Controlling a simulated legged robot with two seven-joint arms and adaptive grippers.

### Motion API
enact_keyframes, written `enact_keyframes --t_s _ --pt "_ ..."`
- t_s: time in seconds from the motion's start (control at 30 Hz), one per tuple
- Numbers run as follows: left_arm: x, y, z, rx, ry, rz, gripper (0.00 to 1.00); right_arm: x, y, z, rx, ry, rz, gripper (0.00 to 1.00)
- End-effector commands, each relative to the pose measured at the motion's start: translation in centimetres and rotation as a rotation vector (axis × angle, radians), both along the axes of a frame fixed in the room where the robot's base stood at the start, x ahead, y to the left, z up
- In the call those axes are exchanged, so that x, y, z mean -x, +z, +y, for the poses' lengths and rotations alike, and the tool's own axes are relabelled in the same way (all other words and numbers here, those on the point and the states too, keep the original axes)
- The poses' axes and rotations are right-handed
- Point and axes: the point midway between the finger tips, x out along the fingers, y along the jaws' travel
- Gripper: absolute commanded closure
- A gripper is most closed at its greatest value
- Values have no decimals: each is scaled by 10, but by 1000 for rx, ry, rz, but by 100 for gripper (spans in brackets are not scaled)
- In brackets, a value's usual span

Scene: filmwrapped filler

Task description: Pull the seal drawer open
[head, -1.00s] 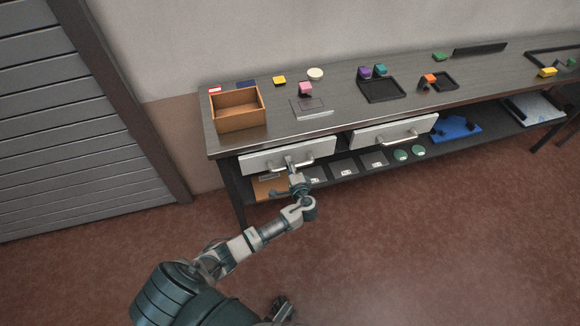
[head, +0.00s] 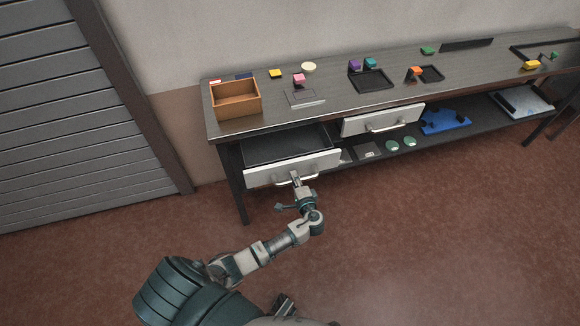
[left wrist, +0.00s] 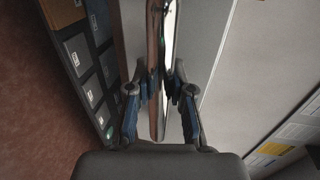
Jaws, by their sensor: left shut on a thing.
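The left drawer (head: 262,170) under the bench has a pale front and a bar handle (head: 296,182). It is pulled out, and its dark inside (head: 285,146) shows with nothing in the visible part. My left gripper (head: 297,181) is at the handle, in front of the drawer. In the left wrist view, my left gripper (left wrist: 158,88) has its two fingers closed on either side of the shiny handle bar (left wrist: 157,120), with the drawer front (left wrist: 200,45) behind. No label naming the drawer is readable. My right gripper does not show clearly.
The right drawer (head: 360,122) is shut. An open wooden box (head: 238,113), black trays (head: 370,88) and small coloured blocks stand on the bench top (head: 330,100). The lower shelf holds grey bins, green discs and a blue item (head: 445,121). The floor in front is clear.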

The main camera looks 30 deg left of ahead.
Motion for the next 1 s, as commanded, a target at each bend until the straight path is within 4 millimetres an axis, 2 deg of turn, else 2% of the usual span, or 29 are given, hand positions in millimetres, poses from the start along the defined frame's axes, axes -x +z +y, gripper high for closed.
enact_keyframes --t_s 0.03,0.1,0.43,0.63,0.97,1.0 --pt "3 9 -17 8 -23 -14 100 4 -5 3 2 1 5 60" --pt "15 10 -28 11 -23 -17 100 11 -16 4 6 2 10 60" --pt "57 8 -74 4 -15 -19 100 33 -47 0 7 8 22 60" --pt "68 7 -84 -3 -6 -16 100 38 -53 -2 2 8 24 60" --pt "66 6 -80 3 -12 -19 100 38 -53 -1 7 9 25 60" --pt "66 6 -80 4 -12 -19 74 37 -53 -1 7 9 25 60"
